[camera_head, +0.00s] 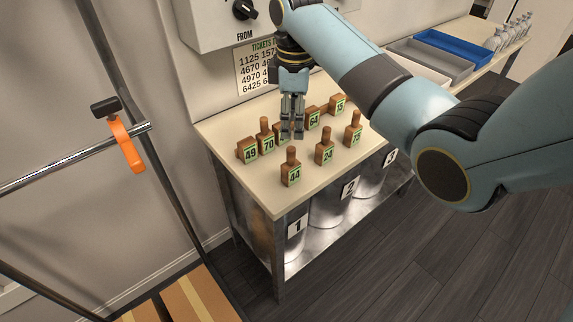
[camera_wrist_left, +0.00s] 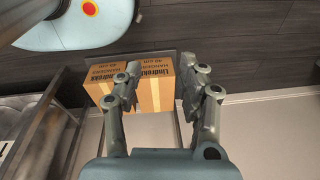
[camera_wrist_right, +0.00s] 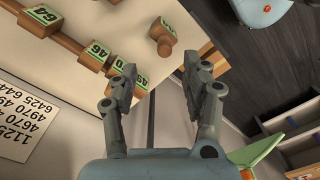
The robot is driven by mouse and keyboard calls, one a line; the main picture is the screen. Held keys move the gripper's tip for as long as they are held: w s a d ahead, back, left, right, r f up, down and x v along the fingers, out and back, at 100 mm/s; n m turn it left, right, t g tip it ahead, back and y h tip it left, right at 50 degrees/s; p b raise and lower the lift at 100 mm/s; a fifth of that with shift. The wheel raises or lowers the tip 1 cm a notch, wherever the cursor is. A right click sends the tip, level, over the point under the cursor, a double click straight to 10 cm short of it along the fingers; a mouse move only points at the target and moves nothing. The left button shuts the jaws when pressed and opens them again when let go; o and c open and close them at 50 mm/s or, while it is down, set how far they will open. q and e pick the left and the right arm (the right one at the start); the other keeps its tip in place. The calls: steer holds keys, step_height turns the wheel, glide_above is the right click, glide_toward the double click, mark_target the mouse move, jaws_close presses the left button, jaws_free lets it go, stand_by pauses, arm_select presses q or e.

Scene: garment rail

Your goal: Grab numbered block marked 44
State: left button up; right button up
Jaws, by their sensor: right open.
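The block marked 44 (camera_head: 291,174) stands upright at the front left of the table, a brown block with a knob on top and a green number label. My right gripper (camera_head: 292,132) is open and empty, pointing down behind it, above and apart from it, and hides part of a back-row block. In the right wrist view the right gripper's fingers (camera_wrist_right: 158,70) are spread; a knobbed block (camera_wrist_right: 163,36) lies beyond them, its number unreadable. My left gripper (camera_wrist_left: 160,80) is open and empty in the left wrist view, away from the table.
Blocks 49 (camera_head: 248,153), 70 (camera_head: 268,143), 64 (camera_head: 313,121), 24 (camera_head: 325,155) and 75 (camera_head: 353,134) stand close by on the table (camera_head: 240,188). Trays (camera_head: 450,48) and bottles are at the back right.

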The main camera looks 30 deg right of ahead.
mark_target(291, 148)
step_height(291, 148, down, 3)
steer(key=shift+a, duration=0.15)
steer(key=shift+s+f, duration=0.1)
steer(key=shift+f, duration=0.55)
steer(key=f, duration=0.4)
steer(key=shift+a+f, duration=0.25)
steer(key=shift+f, duration=0.15)
arm_select(q)
steer(key=shift+s+a, duration=0.15)
steer(key=shift+s, duration=0.35)
arm_select(e)
jaws_close()
